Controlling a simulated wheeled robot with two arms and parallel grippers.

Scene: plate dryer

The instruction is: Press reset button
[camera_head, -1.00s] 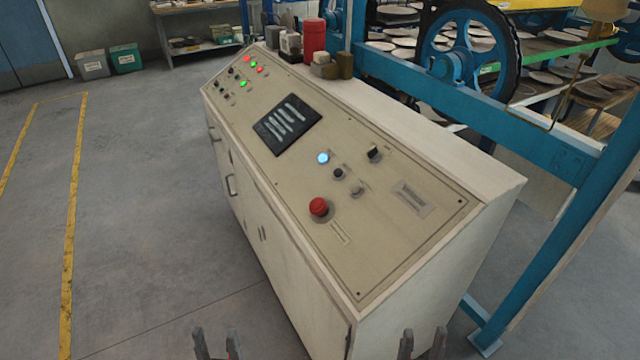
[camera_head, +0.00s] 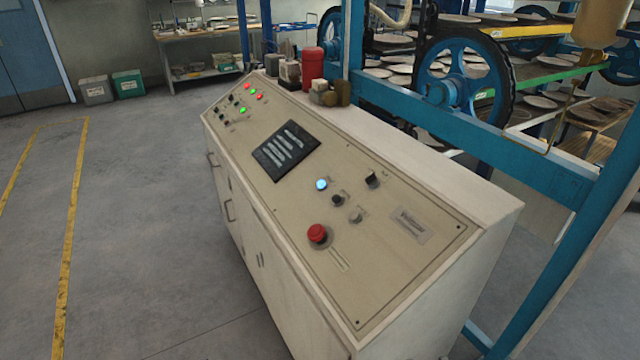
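The beige control console (camera_head: 215,165) stands in the middle of the view, with a sloped panel on top. On its near half are a blue lit button (camera_head: 321,184), a black knob (camera_head: 337,200), a small grey button (camera_head: 356,217), a black switch (camera_head: 372,180) and a red mushroom button (camera_head: 318,233). Labels are too small to read, so I cannot tell which one is the reset button. Neither of my grippers is in view, and nothing touches the panel.
A dark display (camera_head: 286,150) and several red and green lights sit farther up the panel. A red canister (camera_head: 313,68) and small containers stand on the console's back ledge. A blue frame with a wheel (camera_head: 462,75) rises behind. Floor (camera_head: 140,220) at left is clear.

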